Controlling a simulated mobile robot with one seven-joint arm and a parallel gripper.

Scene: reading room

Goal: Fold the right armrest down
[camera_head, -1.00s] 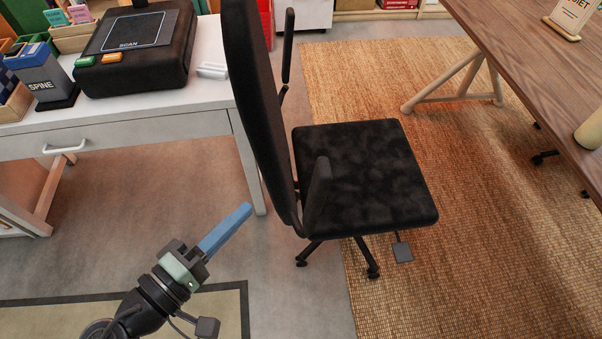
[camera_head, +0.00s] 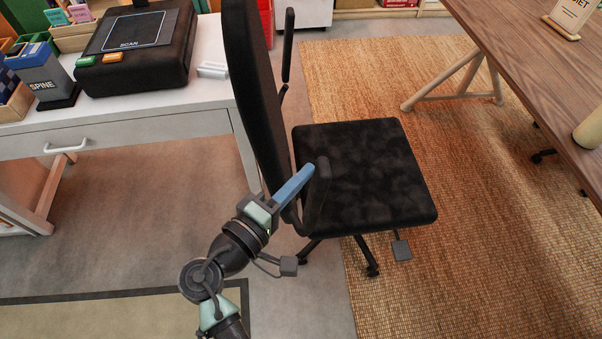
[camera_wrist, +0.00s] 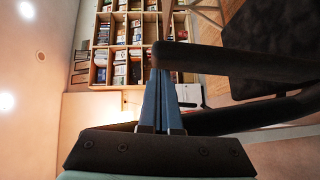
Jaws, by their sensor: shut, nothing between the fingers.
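The black office chair (camera_head: 365,175) faces right. Its near armrest, the chair's right one (camera_head: 320,192), points up beside the backrest (camera_head: 258,90). The far armrest (camera_head: 288,45) also points up. My gripper (camera_head: 309,170), with blue fingers, is shut and empty. Its tips are at the backrest side of the near armrest, close to its upper end. In the wrist view the armrest (camera_wrist: 235,62) is a dark bar, and the shut fingertips (camera_wrist: 158,74) lie at its left end. I cannot tell whether they touch it.
A white desk (camera_head: 130,122) with a scanner (camera_head: 135,50) stands left, behind my arm. A wooden table (camera_head: 540,60) stands at the right. The chair's seat (camera_head: 360,165) is clear. A woven rug (camera_head: 450,270) lies under and right of the chair.

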